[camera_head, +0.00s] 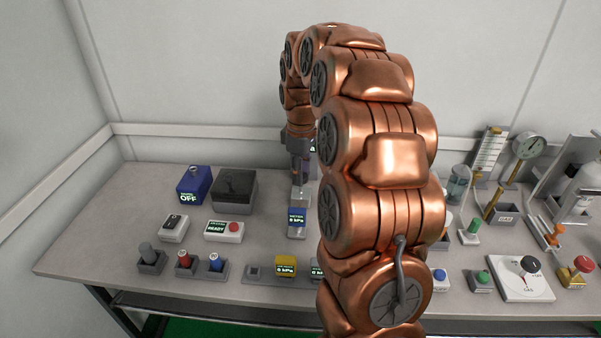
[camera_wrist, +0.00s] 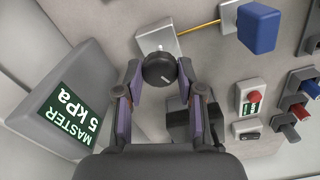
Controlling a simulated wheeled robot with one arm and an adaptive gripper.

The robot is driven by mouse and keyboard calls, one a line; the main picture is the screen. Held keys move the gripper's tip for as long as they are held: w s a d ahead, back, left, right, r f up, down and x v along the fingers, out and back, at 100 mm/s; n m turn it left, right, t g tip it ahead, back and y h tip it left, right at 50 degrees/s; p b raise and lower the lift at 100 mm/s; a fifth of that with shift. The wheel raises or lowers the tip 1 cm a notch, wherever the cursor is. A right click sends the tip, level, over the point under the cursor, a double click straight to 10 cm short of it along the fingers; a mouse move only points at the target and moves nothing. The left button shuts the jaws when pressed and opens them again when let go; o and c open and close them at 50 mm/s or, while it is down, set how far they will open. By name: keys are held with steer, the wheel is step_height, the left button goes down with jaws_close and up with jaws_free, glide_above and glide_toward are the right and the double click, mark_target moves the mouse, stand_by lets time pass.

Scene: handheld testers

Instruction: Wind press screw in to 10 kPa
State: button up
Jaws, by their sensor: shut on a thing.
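The press screw's round black knob (camera_wrist: 158,68) sits in front of a light grey block (camera_wrist: 152,36) in the wrist view. My gripper (camera_wrist: 160,78) is shut on the knob, with one finger at each side. In the head view my gripper (camera_head: 299,168) points down at the back of the bench, and my arm hides much of that area. A grey MASTER display (camera_wrist: 70,98) beside the knob reads 5 kPa in the wrist view. In the head view a blue meter (camera_head: 297,215) reads 0 kPa; a blue box (camera_wrist: 257,27) shows in the wrist view.
A yellow tube (camera_wrist: 198,26) runs from the block towards the blue box. A dark box (camera_head: 234,187), a blue OFF unit (camera_head: 194,184) and a READY box (camera_head: 224,231) stand left on the bench (camera_head: 90,245). A dial gauge (camera_head: 528,146) and stands crowd the right.

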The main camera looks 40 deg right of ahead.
steer(key=m, duration=0.6)
steer(key=shift+w+m, duration=0.1)
steer(key=shift+m, duration=0.2)
steer(key=m, duration=0.5)
steer(key=shift+b, duration=0.3)
steer(key=m, duration=0.5)
steer(key=shift+r+m+p, duration=0.1)
steer(key=shift+m+p, duration=0.2)
steer(key=shift+m, duration=0.1)
steer(key=m+p, duration=0.1)
steer(key=m, duration=0.5)
steer(key=o, duration=1.2)
steer(key=shift+c, duration=0.2)
step_height(320, 180, up, 12)
